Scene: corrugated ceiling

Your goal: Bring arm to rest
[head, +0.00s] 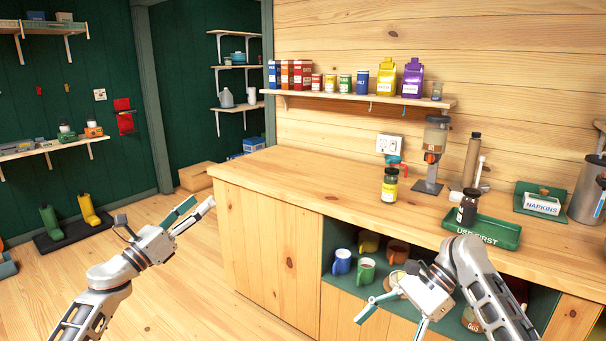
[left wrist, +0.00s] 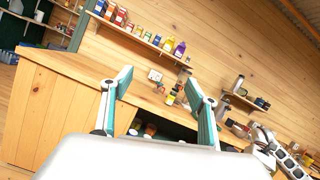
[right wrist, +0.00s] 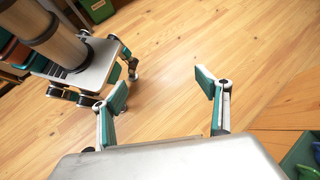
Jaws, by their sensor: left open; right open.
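My left gripper (head: 192,216) is at the left of the counter in the head view, over the floor and near the counter's left end. Its two fingers are spread apart and empty, which also shows in the left wrist view (left wrist: 160,95). My right gripper (head: 391,322) is in front of the counter's open shelf. Its fingers are apart, and the right wrist view (right wrist: 165,100) shows only bare floor between them. Neither gripper touches anything that I can see.
The wooden counter (head: 275,175) carries a jar with a yellow label (head: 390,186) and a green tray (head: 484,232) with a dark jar. Mugs, including a green one (head: 365,270), stand in the open shelf close to my right gripper. The floor (head: 190,300) at left is clear.

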